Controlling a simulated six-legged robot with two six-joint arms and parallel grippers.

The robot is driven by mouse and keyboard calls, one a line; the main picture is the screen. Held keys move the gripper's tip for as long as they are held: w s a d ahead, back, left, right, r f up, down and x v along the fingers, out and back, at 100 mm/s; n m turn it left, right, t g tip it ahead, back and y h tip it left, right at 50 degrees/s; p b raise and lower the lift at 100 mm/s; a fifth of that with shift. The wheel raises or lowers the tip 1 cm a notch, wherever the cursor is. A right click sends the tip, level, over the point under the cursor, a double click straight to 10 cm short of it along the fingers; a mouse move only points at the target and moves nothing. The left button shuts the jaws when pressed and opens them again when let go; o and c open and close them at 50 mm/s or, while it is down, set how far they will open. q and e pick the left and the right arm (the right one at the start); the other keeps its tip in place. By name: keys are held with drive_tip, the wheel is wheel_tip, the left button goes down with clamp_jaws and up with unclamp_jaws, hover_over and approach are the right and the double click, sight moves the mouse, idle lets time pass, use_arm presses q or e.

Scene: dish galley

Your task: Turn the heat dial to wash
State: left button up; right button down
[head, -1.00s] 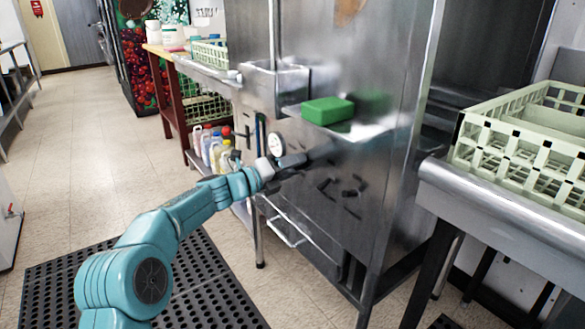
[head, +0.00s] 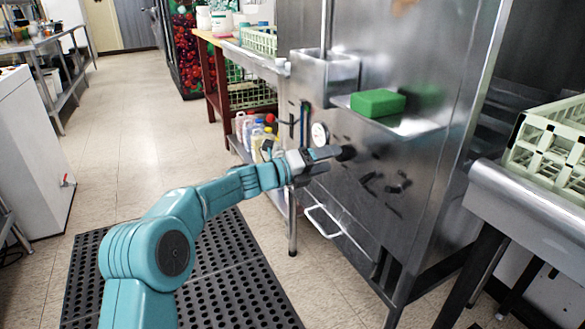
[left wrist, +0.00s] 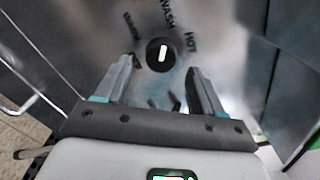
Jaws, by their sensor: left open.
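The heat dial is a round black knob with a white pointer bar. In the left wrist view the dial (left wrist: 160,54) sits just beyond and between my fingertips; its pointer is near upright in that picture, toward the word WASH (left wrist: 168,13), with HOT to the right and another, blurred label to the left. In the head view the dial (head: 347,153) is a dark spot on the steel machine front. My left gripper (head: 326,158) is open in front of it; its two fingers also show in the left wrist view (left wrist: 160,78). I cannot tell whether they touch the dial. My right gripper is out of view.
A round gauge (head: 319,134) sits left of the dial. A green block (head: 378,102) lies on a ledge above. A bar handle (head: 322,221) juts out below. Several bottles (head: 255,135) stand behind my arm. A rack (head: 550,150) stands on the right counter. Floor at left is open.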

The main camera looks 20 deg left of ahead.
use_arm(q)
drive_tip(key=p+v, duration=0.1)
drive_tip(key=v, duration=1.2)
drive_tip(key=shift+p, duration=0.35)
drive_tip(key=shift+s+a, duration=0.15)
